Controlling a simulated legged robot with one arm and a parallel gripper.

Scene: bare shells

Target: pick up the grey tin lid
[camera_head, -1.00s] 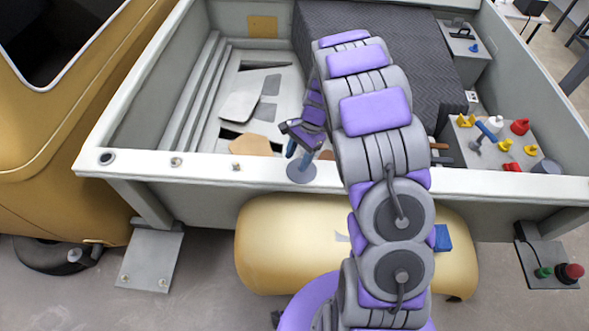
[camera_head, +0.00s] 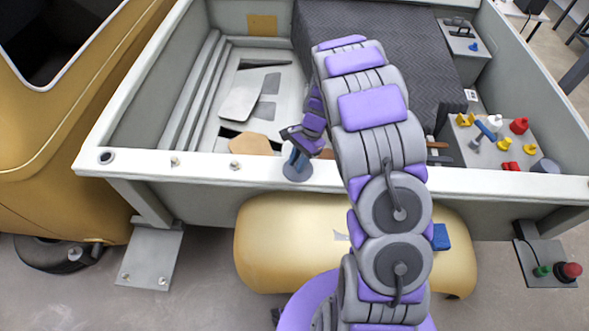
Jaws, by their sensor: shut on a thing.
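The grey tin lid (camera_head: 297,174) shows as a small round blue-grey disc at the near white rim of the truck bed, left of my arm. The fingers cover part of the lid's far side. I cannot tell whether the lid rests on the rim or is just above it.
The white rim (camera_head: 400,179) runs across the bed's near side. A grey board (camera_head: 510,150) at right carries several red and yellow pieces. A dark ridged mat (camera_head: 380,45) lies behind my arm. A tan piece (camera_head: 252,144) lies left of my gripper.

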